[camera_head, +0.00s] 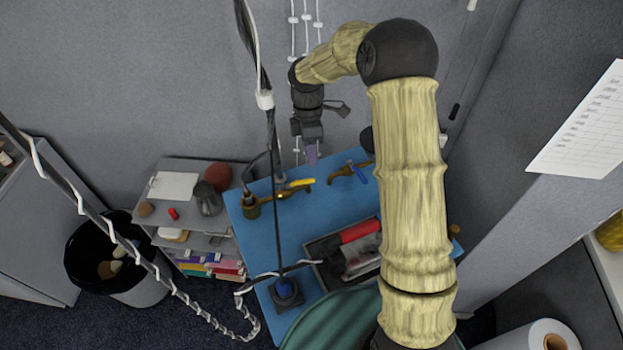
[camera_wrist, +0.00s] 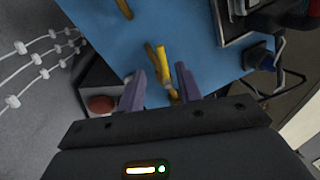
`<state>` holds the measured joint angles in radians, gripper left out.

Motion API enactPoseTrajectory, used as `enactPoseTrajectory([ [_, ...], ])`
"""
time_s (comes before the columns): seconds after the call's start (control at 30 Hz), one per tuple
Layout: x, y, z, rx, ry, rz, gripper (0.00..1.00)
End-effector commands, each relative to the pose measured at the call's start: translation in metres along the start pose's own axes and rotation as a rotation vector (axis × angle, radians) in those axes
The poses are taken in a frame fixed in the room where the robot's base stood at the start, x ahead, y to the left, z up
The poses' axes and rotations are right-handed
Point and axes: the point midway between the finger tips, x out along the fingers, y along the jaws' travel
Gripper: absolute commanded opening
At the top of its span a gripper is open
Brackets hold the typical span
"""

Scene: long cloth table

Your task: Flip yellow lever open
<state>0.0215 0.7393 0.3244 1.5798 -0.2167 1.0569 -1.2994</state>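The yellow lever (camera_head: 296,186) sits on a brass valve (camera_head: 268,200) at the left side of the blue table top (camera_head: 310,225). In the wrist view the yellow lever (camera_wrist: 162,54) lies just beyond the fingertips, roughly in line with the gap between them. My gripper (camera_head: 312,155) hangs above the back of the table, apart from the lever. In the wrist view its two purple fingers (camera_wrist: 160,80) are spread with nothing held between them. The brass valve body shows partly between the fingers.
A second brass valve with a blue lever (camera_head: 357,172) stands to the right. A tray (camera_head: 318,250) with a red-handled tool is at the front. A thin dark pole and cable (camera_head: 276,180) cross near the yellow lever. A shelf (camera_head: 225,245) stands to the left.

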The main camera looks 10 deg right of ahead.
Motion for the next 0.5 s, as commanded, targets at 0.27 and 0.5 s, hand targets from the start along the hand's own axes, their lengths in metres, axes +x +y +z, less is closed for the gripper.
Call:
enactPoseTrajectory([
  [0.27,0.038,0.001,0.000,0.000,0.000,-0.001,0.35],
  [0.5,0.064,0.000,0.000,0.000,0.000,-0.002,0.35],
])
